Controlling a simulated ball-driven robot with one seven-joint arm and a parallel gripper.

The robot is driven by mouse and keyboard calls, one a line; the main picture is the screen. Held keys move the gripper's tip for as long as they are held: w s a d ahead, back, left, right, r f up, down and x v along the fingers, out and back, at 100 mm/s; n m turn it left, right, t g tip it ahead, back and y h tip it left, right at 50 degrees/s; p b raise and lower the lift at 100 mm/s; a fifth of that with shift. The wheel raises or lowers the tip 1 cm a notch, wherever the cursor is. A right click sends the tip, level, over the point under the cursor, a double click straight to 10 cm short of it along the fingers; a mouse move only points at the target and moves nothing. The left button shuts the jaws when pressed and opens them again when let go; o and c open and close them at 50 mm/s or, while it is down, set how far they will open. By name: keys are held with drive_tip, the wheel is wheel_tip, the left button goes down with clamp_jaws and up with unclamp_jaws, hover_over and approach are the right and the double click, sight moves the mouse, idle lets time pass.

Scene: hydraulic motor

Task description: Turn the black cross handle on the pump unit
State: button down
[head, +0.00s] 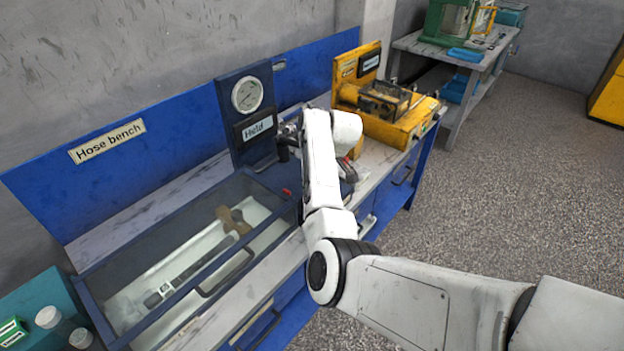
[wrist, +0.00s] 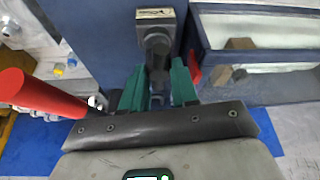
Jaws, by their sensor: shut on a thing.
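The pump unit is a dark blue upright panel (head: 226,100) with a round white gauge (head: 247,95) and a display reading "Held" (head: 257,128). In the wrist view its blue face (wrist: 100,35) fills the upper middle. The black handle (wrist: 156,48) stands out from a grey square plate (wrist: 155,14) there. My gripper (wrist: 158,92) has its green fingers on either side of the handle and is shut on it. The fingers and the handle's foreshortening hide its cross shape. In the head view my white arm reaches to the panel's lower right and mostly covers the gripper.
A blue-framed glass-lidded case (head: 130,252) lies left of my arm on the hose bench. A red lever (wrist: 42,94) rises close to my gripper's left in the wrist view. A yellow machine (head: 385,128) stands right of my arm. Open floor lies to the right.

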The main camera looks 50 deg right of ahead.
drive_tip(key=c, duration=0.8)
unclamp_jaws()
drive_tip(key=shift+c, duration=0.2)
drive_tip(key=shift+r, duration=0.1)
drive_tip(key=b+v, duration=0.1)
drive_tip(key=v, duration=0.9)
drive_tip(key=shift+r+b, duration=0.3)
drive_tip(key=shift+r, duration=0.05)
drive_tip(key=shift+s+f, duration=0.1)
drive_tip(key=shift+s, duration=0.05)
drive_tip(key=s+a+f+m+g+h, duration=0.1)
drive_tip(key=s+a+f, duration=0.4)
drive_tip(key=s+f, duration=0.3)
drive_tip(key=s+a+f, duration=0.4)
drive_tip(key=s+a, duration=0.2)
drive_tip(key=s, duration=0.1)
drive_tip(key=s+a+f+m+g+b, duration=0.1)
drive_tip(key=s+a+f, duration=0.3)
drive_tip(key=s+a, duration=0.3)
drive_tip(key=s+a+f+m+g, duration=0.1)
drive_tip(key=s+a+f, duration=0.3)
drive_tip(key=s+a, duration=0.2)
drive_tip(key=shift+s+a, duration=0.35)
drive_tip(key=shift+s, duration=0.7)
